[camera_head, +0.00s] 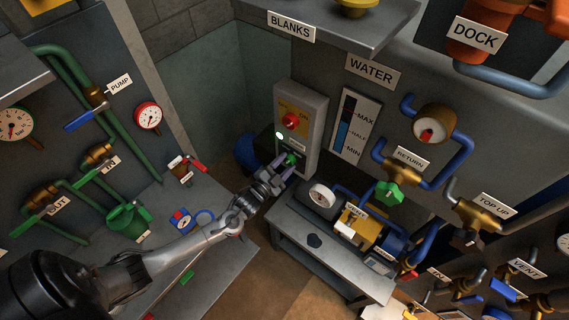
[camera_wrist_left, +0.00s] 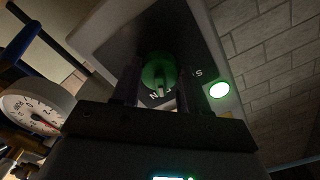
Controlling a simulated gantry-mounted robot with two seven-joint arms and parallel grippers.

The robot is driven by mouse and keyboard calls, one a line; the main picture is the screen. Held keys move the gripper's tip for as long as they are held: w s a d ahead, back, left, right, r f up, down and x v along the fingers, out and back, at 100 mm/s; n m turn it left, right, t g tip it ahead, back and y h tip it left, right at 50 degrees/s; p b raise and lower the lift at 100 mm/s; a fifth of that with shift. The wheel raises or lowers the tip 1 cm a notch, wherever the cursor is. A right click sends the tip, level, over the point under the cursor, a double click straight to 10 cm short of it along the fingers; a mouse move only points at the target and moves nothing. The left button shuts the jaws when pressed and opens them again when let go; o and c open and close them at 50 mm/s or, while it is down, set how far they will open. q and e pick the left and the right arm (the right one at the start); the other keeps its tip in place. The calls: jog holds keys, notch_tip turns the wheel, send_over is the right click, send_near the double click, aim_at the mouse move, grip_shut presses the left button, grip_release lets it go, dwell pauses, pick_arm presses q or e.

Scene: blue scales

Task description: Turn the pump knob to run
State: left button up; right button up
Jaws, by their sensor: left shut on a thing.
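The green pump knob (camera_head: 291,159) sits low on the grey control box (camera_head: 312,118) on the back wall. My left gripper (camera_head: 282,169) reaches it from the lower left and is shut on it. In the left wrist view the round green knob (camera_wrist_left: 158,70) with a pale pointer mark shows between the two dark fingers (camera_wrist_left: 160,88). The lettering on the dark plate by the knob is partly hidden by the fingers. A lit green lamp (camera_wrist_left: 219,89) is beside the knob. My right gripper is not in view.
A red button (camera_head: 291,120) on a yellow plate is above the knob. A bench with a yellow and blue pump (camera_head: 359,228) and a white gauge (camera_head: 322,196) stands close to the right. Pipes and valves line both sides.

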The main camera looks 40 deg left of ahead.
pick_arm(q)
jog(key=shift+m, duration=0.5)
jog(key=o, duration=1.1)
jog(key=shift+c, duration=0.2)
jog(key=shift+s, duration=0.1)
jog(key=s, duration=1)
jog(key=shift+s+d+b, duration=0.2)
jog(key=shift+s+b, duration=0.15)
jog(key=shift+b, duration=0.05)
